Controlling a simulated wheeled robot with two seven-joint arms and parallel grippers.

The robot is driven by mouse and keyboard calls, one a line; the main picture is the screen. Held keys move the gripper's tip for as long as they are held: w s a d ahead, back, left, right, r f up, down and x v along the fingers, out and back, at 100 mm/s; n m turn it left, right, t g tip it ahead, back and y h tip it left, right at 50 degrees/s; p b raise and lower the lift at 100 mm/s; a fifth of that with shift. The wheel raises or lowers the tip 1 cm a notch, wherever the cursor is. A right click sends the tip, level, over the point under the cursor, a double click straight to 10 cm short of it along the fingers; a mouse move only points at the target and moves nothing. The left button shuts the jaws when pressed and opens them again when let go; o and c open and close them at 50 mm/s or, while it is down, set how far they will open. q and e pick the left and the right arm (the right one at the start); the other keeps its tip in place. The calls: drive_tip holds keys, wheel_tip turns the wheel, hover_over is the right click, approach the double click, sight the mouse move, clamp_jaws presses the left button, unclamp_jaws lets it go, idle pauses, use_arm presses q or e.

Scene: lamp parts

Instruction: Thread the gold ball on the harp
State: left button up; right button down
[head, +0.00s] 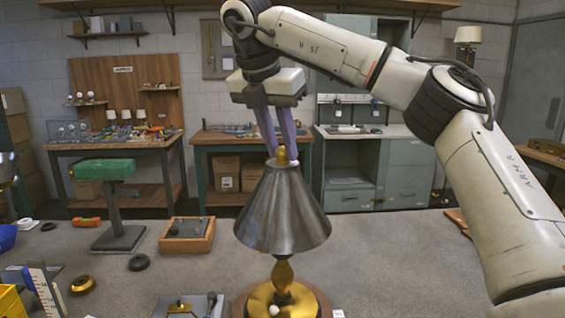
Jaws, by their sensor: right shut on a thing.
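A lamp stands upright on the grey work surface, with a dark metal cone shade (283,212), a gold stem (283,272) and a gold base on a round wooden foot (240,304). The gold ball (281,157) sits at the peak of the shade, between the purple-grey fingers of my right gripper (281,150). My right gripper points down from above and is shut on the ball. The harp is hidden by the shade, so I cannot tell how the ball meets its top. My left gripper is not identifiable in the head view.
A green block on a stand (103,170), a wooden tray (187,236), black rings (139,262), a gold ring (83,284) and a blue bowl (7,238) lie left of the lamp. A flat grey tray (190,306) is close to its foot. The surface right of the lamp is mostly clear.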

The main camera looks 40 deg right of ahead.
drive_tip(key=shift+m, duration=0.4)
drive_tip(key=c, duration=1.4)
unclamp_jaws()
drive_tip(key=w+v, duration=0.1)
drive_tip(key=v, duration=0.9)
drive_tip(key=shift+s, duration=0.35)
drive_tip(key=shift+a, duration=0.1)
